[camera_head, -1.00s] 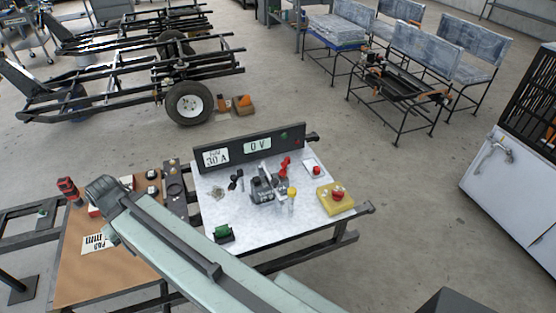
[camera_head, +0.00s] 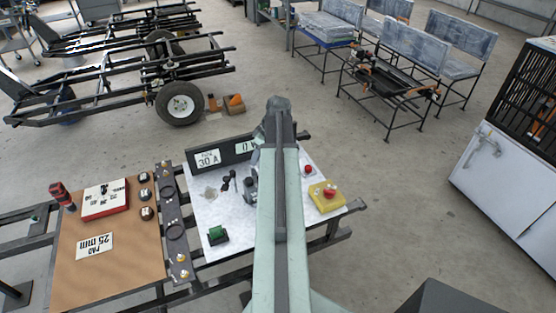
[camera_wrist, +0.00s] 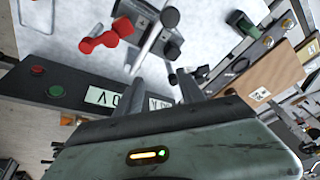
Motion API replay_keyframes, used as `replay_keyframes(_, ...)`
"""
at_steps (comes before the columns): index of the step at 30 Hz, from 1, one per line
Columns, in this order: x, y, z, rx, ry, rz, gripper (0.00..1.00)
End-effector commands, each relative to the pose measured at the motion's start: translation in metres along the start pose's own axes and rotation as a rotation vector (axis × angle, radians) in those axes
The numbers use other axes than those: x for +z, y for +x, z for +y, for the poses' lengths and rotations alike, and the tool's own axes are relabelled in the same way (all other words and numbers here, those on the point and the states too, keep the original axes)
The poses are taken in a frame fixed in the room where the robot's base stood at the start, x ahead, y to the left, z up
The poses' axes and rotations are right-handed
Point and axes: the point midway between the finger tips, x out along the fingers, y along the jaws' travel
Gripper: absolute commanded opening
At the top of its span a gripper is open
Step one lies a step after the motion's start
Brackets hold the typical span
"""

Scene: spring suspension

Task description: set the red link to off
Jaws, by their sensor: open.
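The red link (camera_wrist: 105,36) shows in the wrist view as a red piece with rounded ends, at a dark block on the white board (camera_wrist: 70,40). In the head view my arm hides it. A metal rod with a black knob (camera_wrist: 170,16) stands right of it in the wrist view. My gripper (camera_wrist: 161,74) is open and empty, its fingers pointing toward the block, with the rod's lower end near the left finger. The red link lies left of both fingers. I cannot tell whether a finger touches anything. The head view shows the meter panel (camera_head: 225,154) behind the board.
A yellow box with a red button (camera_head: 325,196) sits at the board's right, a smaller red button (camera_head: 308,169) behind it. A green part (camera_head: 217,233) is front left. Black pieces (camera_head: 228,181) lie left of my arm. A brown bench top (camera_head: 125,250) adjoins left.

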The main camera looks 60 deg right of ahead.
Motion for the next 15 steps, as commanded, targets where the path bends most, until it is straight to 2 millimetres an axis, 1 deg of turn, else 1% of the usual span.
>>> replay_keyframes(1, 0.025, -0.014, 0.025, 0.017, 0.000, 0.020, 0.46)
replay_keyframes(3, 0.050, -0.026, 0.046, 0.035, -0.013, 0.041, 0.46)
replay_keyframes(6, 0.071, -0.036, 0.060, 0.051, -0.026, 0.056, 0.46)
replay_keyframes(8, 0.075, -0.038, 0.063, 0.054, -0.031, 0.060, 0.46)
replay_keyframes(11, 0.076, -0.038, 0.063, 0.055, -0.033, 0.061, 0.46)
replay_keyframes(15, 0.077, -0.028, 0.064, 0.055, -0.033, 0.060, 0.46)
